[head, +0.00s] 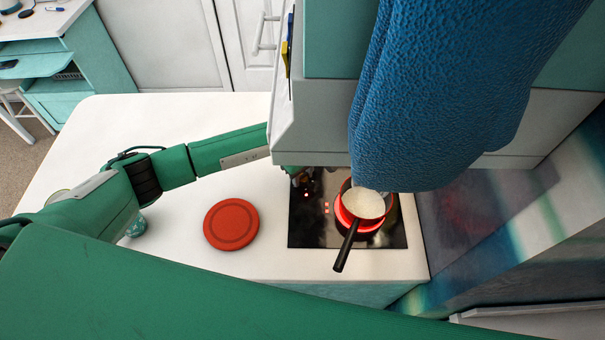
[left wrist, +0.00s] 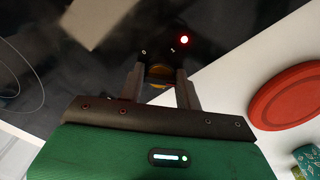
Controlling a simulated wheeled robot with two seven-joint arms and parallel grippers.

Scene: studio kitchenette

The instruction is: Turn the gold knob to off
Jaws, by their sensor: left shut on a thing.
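The black glass cooktop (head: 320,236) is set in the white counter. My left gripper (head: 303,180) is at its back left corner, partly hidden by the cabinet above. In the left wrist view the two fingers of my left gripper (left wrist: 161,72) are shut on the gold knob (left wrist: 159,71), which shows as a dark, gold-tinted piece between them. A red light (left wrist: 183,40) glows on the glass beside the fingers. The knob's pointing direction cannot be made out. My right gripper is not in view.
A small pan (head: 363,203) with pale contents sits on a glowing red burner, its black handle pointing forward. A blue cloth (head: 440,90) hangs over the cooktop's back. A red round disc (head: 231,224) lies on the counter left of the cooktop. A cabinet (head: 315,130) overhangs my left gripper.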

